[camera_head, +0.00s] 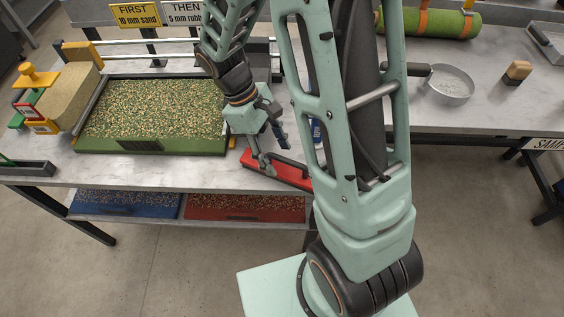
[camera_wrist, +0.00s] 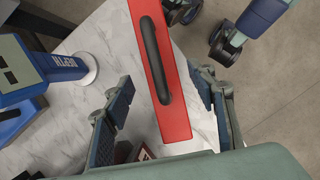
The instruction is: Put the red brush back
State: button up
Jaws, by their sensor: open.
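The red brush (camera_head: 288,172) lies on the grey worktop near its front edge, right of the green tray. Its long red body with a black bar handle fills the middle of the wrist view (camera_wrist: 165,100). My gripper (camera_head: 273,155) is above the brush with its fingers apart. In the wrist view, the open fingers of my gripper (camera_wrist: 162,84) stand on either side of the brush, with visible gaps to it. My arm hides part of the brush and the worktop to its right in the head view.
A green tray (camera_head: 148,149) of speckled granules stands left of the brush. A blue depth tool (camera_wrist: 20,72) stands to the left in the wrist view. Blue (camera_head: 127,210) and red (camera_head: 245,215) bins sit on the lower shelf. A metal pan (camera_head: 447,90) rests on the right-hand bench.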

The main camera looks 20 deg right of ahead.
jog(key=v, duration=0.6)
jog(key=shift+w+a+r, duration=0.1)
jog(key=shift+r, duration=0.1)
